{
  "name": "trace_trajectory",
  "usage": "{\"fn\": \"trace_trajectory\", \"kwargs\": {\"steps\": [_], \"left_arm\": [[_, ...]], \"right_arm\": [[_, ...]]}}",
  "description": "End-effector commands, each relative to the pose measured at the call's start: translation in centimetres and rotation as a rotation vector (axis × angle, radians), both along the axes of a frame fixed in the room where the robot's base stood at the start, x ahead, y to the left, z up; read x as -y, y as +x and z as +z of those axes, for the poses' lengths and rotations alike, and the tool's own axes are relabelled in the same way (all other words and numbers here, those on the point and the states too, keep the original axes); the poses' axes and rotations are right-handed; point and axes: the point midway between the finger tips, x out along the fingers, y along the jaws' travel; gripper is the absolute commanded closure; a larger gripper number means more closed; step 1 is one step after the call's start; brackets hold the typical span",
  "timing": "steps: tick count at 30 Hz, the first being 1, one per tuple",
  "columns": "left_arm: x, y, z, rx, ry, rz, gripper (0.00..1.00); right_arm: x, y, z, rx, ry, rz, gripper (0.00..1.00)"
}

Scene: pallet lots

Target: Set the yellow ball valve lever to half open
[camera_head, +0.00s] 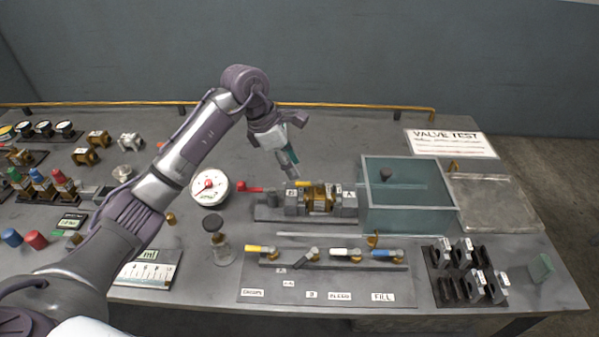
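A yellow lever (258,248) lies roughly level on the leftmost valve of a row on a grey panel (262,290). A second, smaller yellow piece (304,183) shows at the top of a brass valve body (321,204) clamped in a grey fixture. I cannot tell from this view which is the named lever. My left gripper (292,172) hangs pointing down, just above and behind the fixture, close to the small yellow piece. I see no contact, and its fingers are too small to read as open or shut. My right gripper is not in view.
A white-faced gauge (210,188) and a red lever (249,189) stand left of the fixture. A clear-walled tank (410,220) stands to its right. Other levers, white (345,251) and blue (386,253), share the panel. A black rack (466,275) sits at the right.

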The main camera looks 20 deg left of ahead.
Motion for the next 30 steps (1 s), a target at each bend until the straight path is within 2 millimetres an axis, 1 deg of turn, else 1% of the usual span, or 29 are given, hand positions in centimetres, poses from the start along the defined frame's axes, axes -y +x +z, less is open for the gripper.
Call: {"fn": "trace_trajectory", "kwargs": {"steps": [1, 3, 6, 9, 13, 20, 23, 27, 30], "left_arm": [[0.5, 0.1, -0.8, -0.003, -0.002, -0.002, 0.61], [0.8, 0.2, -1.9, -0.003, 0.0, 0.0, 0.61], [1.3, 0.5, -3.2, -0.001, -0.002, -0.001, 0.61], [1.6, 0.6, -4.0, -0.001, 0.0, 0.0, 0.61], [1.7, 0.7, -4.5, 0.001, -0.001, 0.0, 0.61], [1.7, 0.7, -4.5, 0.001, 0.0, -0.001, 0.61], [1.7, 0.7, -4.5, 0.001, 0.0, -0.001, 0.76], [1.7, 0.7, -4.5, 0.001, 0.0, -0.001, 0.99], [1.7, 0.7, -4.5, 0.001, 0.0, -0.001, 1.0]], "right_arm": [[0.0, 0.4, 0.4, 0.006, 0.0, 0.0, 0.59], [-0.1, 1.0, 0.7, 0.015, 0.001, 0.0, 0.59], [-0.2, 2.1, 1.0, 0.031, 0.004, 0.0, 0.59], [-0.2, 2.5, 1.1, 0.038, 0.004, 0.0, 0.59], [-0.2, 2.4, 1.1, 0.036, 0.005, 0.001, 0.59], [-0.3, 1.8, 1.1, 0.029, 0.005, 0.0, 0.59], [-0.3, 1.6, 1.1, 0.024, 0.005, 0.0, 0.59], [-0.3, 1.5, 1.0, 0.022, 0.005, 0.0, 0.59], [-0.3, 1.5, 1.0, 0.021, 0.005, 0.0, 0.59]]}}
